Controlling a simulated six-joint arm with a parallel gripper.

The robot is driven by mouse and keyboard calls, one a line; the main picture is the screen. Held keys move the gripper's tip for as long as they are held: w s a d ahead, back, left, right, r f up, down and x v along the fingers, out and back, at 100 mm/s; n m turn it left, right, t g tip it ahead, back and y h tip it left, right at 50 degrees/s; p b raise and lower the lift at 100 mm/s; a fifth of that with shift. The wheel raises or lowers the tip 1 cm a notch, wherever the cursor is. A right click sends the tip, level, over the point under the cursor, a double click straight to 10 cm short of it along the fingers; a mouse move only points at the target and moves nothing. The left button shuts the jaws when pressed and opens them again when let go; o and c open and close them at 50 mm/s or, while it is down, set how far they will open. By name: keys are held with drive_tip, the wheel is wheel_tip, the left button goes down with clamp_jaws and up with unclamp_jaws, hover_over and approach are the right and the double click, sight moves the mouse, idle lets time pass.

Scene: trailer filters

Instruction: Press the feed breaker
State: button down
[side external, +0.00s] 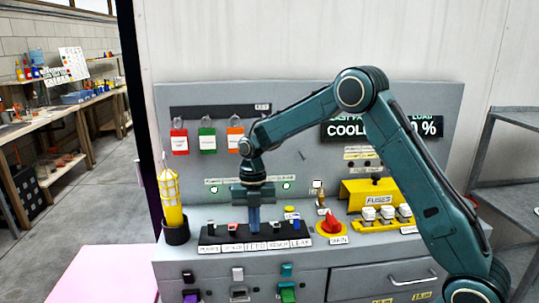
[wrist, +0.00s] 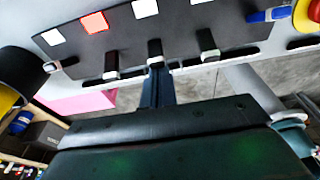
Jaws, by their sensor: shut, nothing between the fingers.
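The breaker strip (side external: 222,240) is a black block on the sloping front of the grey console, with a row of small switches and white labels. The label FEED (side external: 256,246) is at its middle, right below my gripper (side external: 254,231). My gripper is shut and empty, pointing down at the strip. In the side view its fingers hide the feed breaker. In the wrist view the closed fingers (wrist: 157,85) end close to a small dark switch with a light tip (wrist: 155,50), in line with it. I cannot tell whether they touch or whether the switch is pressed.
A yellow lamp (side external: 170,198) in a black cup stands left of the strip. A red knob (side external: 332,222) on yellow and a yellow fuse box (side external: 374,194) sit to the right. Coloured tags (side external: 207,140) hang behind. Coloured sockets (side external: 287,292) are on the console's front.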

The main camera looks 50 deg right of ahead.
drive_tip(key=shift+w+d+r, duration=0.15)
drive_tip(key=shift+w+d, duration=0.5)
drive_tip(key=shift+r, duration=0.3)
drive_tip(key=shift+r, duration=0.5)
drive_tip(key=shift+s+a, duration=0.1)
wheel_tip(320, 180, up, 9)
drive_tip(key=w+d, duration=0.2)
drive_tip(key=shift+w+d, duration=0.2)
idle(1.1)
